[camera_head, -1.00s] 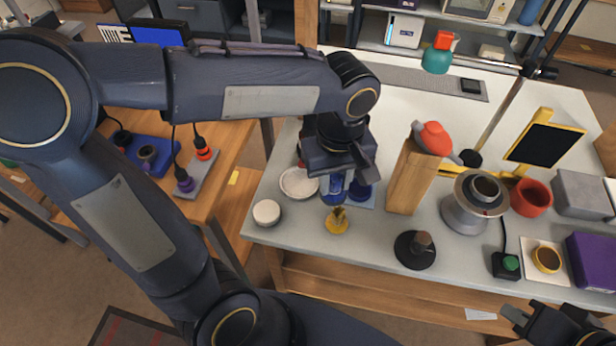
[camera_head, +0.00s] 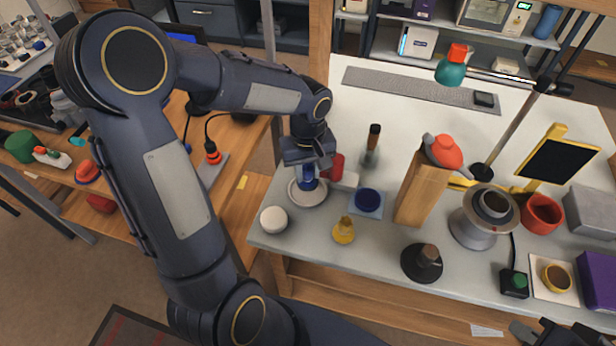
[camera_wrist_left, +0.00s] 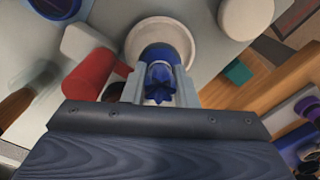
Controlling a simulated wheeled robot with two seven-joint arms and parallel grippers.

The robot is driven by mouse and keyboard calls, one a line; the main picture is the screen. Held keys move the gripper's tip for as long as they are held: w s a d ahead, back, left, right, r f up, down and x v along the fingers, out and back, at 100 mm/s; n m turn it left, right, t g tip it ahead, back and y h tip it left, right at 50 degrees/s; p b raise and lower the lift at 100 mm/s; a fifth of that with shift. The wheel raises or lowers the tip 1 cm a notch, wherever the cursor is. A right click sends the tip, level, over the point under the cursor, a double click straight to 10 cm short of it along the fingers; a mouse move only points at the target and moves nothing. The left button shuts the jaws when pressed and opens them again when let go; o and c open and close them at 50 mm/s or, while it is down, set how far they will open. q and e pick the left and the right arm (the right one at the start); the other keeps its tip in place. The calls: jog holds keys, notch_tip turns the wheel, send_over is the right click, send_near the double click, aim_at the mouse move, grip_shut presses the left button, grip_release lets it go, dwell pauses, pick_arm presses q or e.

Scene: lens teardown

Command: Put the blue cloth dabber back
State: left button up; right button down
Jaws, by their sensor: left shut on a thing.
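My left gripper (camera_head: 308,170) is shut on the blue cloth dabber (camera_head: 308,181), which it holds upright at the white dish (camera_head: 321,197). In the left wrist view the dabber (camera_wrist_left: 160,72) sits between the two fingers (camera_wrist_left: 160,88), with its blue end over the pale dish (camera_wrist_left: 133,40). I cannot tell whether the dabber touches the dish. A round dark blue pot (camera_head: 368,200) stands on a light blue square to the right. My right gripper (camera_head: 545,335) shows only partly at the bottom right edge, and its jaws are unclear.
A red cylinder (camera_head: 337,166) with a white block lies just behind the dish. A wooden block (camera_head: 418,190) stands to the right.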

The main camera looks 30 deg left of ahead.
aim_at(308, 179)
pick_arm(q)
jog(key=shift+f, duration=1.45)
jog(key=shift+f, duration=0.1)
jog(key=shift+f+b, duration=0.15)
jog(key=shift+b, duration=0.2)
jog(key=o, duration=0.9)
jog(key=shift+o, duration=0.2)
jog(key=shift+r, duration=0.2)
